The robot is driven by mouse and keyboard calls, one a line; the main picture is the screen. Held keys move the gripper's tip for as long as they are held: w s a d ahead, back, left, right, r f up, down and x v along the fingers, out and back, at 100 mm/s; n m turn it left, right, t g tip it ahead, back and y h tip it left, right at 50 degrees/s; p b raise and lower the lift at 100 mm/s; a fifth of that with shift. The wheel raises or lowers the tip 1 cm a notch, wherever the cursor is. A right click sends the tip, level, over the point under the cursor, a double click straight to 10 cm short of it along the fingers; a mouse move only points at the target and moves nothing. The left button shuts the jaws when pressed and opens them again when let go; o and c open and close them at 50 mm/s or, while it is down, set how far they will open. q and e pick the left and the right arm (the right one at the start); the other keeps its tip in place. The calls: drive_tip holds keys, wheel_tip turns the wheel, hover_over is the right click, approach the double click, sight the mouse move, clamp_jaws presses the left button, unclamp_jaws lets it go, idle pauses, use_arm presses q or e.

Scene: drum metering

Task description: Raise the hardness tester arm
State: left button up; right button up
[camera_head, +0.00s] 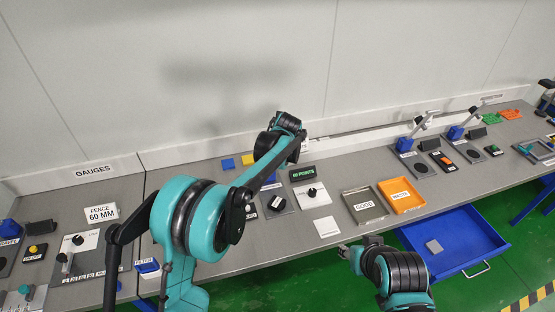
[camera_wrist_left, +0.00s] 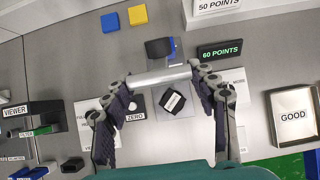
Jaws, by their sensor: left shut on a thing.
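In the left wrist view, my left gripper (camera_wrist_left: 161,79) is shut on a pale grey cylindrical bar (camera_wrist_left: 155,77), which lies across between the two fingers. I take it for the handle of the hardness tester arm. Below the bar, a black part (camera_wrist_left: 172,101) sits on a grey plate. In the head view my left wrist hides most of the tester and the fingers. My right gripper (camera_head: 348,251) hangs in front of the bench edge; its opening is unclear.
A display reading 60 POINTS (camera_wrist_left: 220,49) stands right of the tester. The GOOD tray (camera_head: 363,206) and orange WASTE tray (camera_head: 400,195) lie farther right. A blue drawer (camera_head: 455,240) stands open below. Blue and yellow blocks (camera_wrist_left: 138,15) lie behind.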

use_arm(q)
drive_tip(key=shift+w+a+r+p, duration=0.1)
drive_tip(key=shift+w+a+r, duration=0.15)
drive_tip(key=shift+w, duration=0.3)
drive_tip(key=shift+w+a+r+p, duration=0.1)
drive_tip(key=shift+w+r+p, duration=0.1)
drive_tip(key=shift+w, duration=0.3)
drive_tip(key=shift+w+a+r+p, duration=0.1)
drive_tip(key=shift+w+a+r, duration=0.15)
drive_tip(key=shift+w, duration=0.3)
drive_tip(key=o, duration=1.7)
drive_tip(key=shift+d, duration=0.1)
drive_tip(key=shift+s, duration=0.1)
drive_tip(key=v, duration=1.2)
